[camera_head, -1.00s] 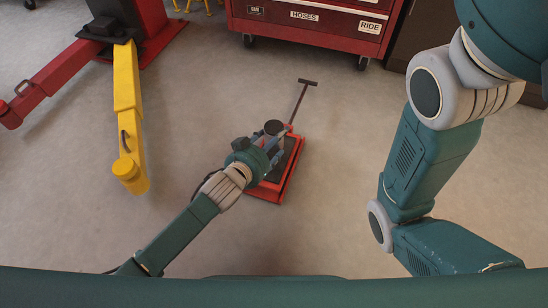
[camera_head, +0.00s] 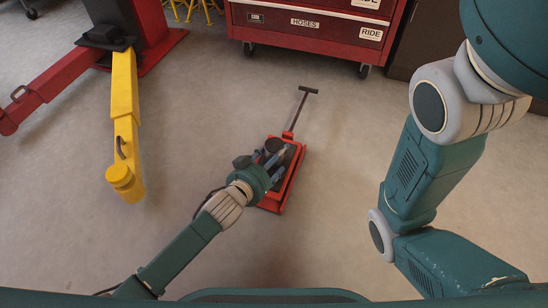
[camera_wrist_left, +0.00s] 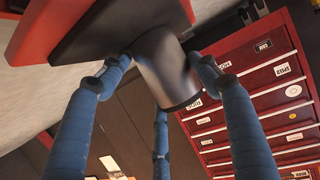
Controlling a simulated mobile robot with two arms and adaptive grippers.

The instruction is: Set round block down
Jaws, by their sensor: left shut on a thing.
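A round block, a dark grey cylinder (camera_wrist_left: 168,68), is held between the blue fingers of my left gripper (camera_wrist_left: 160,85) in the left wrist view. In the head view the block's dark round top (camera_head: 273,146) shows at my left gripper (camera_head: 270,160). Below is a red wheeled cart (camera_head: 293,177) with a dark top and a long handle. In the wrist view one end of the block is at the cart's dark pad (camera_wrist_left: 110,28); I cannot tell whether they touch. My right gripper is not in view.
A yellow lift arm (camera_head: 126,130) and a red lift arm (camera_head: 45,85) reach out at the left. A red tool cabinet (camera_head: 310,25) on casters stands at the back. The floor (camera_head: 400,110) right of the cart is clear.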

